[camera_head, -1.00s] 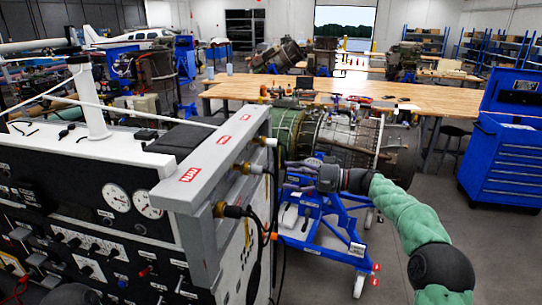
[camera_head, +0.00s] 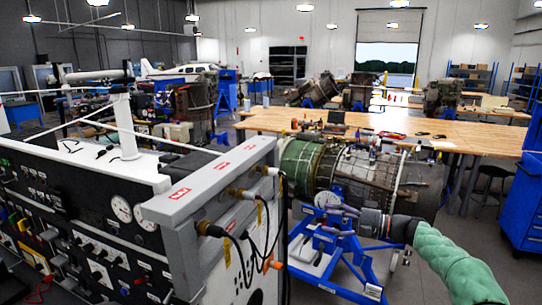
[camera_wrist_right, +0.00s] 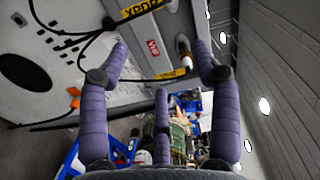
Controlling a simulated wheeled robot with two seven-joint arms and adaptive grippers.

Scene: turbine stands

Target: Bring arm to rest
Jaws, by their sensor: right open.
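My right arm, in a green sleeve (camera_head: 455,262), comes in from the lower right of the head view. My right gripper (camera_head: 325,220) points left, in front of the blue engine stand and to the right of the grey test panel (camera_head: 215,185). In the right wrist view the purple fingers of the gripper (camera_wrist_right: 160,85) are spread apart with nothing between them. The panel's underside, cables and a brass fitting (camera_wrist_right: 184,50) show beyond the fingers; I cannot tell the exact gap. My left gripper is not in view.
A turbine engine (camera_head: 360,175) rests on a blue wheeled stand (camera_head: 345,262) behind my gripper. Black cables (camera_head: 262,215) hang from the panel. A long wooden table (camera_head: 400,125) stands behind. A blue tool cabinet (camera_head: 525,200) is at the right edge. Floor is clear at lower right.

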